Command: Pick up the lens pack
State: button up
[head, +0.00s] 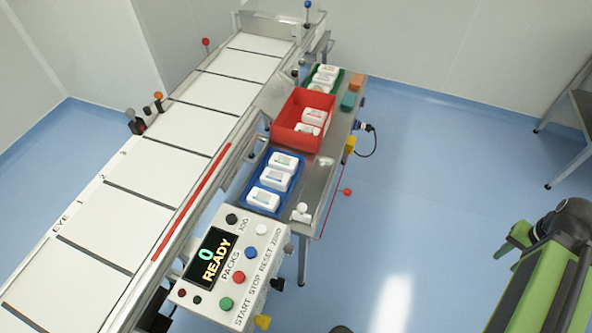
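White packs with printed labels, which look like lens packs, sit in three containers in the head view. The blue tray (290,190) at the near end of the side table holds three packs, the nearest one (264,198) by its front edge. The red bin (296,141) behind it holds at least two packs, one of them (318,115) towards its back. The green tray (339,79) at the far end holds several more packs, such as this one (323,78). I cannot tell which pack is meant. My gripper is not in view; a green and dark part of my arm shows at the lower right.
A conveyor (150,175) with white panels runs along the left of the metal side table (327,160). A control panel (238,262) reading "0 READY" stands in front. Orange and teal blocks (349,101) lie at the table's far right. The blue floor right of the table is open.

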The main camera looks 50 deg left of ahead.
aim_at(258, 197)
jog(key=z, duration=0.05)
jog(key=i, duration=2.15)
jog(key=u, duration=2.8)
jog(key=k, duration=0.2)
jog(key=u, duration=2.45)
jog(key=i, duration=1)
jog(key=u, duration=0.3)
